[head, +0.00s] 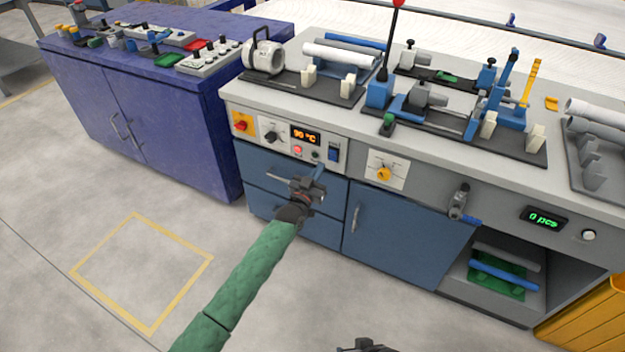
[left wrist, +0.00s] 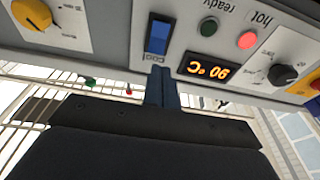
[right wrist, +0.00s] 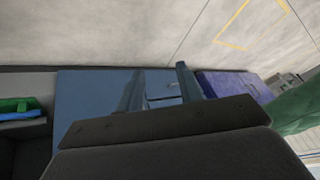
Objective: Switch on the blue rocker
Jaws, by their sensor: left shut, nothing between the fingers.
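The blue rocker (head: 333,155) sits at the right end of the control panel, beside the orange display. In the left wrist view the rocker (left wrist: 157,36) shows upside down in a dark frame. My left gripper (head: 320,171) is shut and empty in front of the panel, a little below the rocker. In the left wrist view its fingertips (left wrist: 161,72) end just short of the rocker, over the label strip beside it; I see no contact with the rocker. My right gripper (head: 365,346) is at the bottom edge of the head view. Its fingers stand apart and empty in the right wrist view (right wrist: 160,84).
The panel also holds a 90 °C display (head: 305,135), a red lamp (head: 298,150), a black knob (head: 272,136) and a red switch (head: 241,123). A yellow knob (head: 384,173) is to the right. A clamp (head: 459,202) sticks out farther right. The floor in front is clear.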

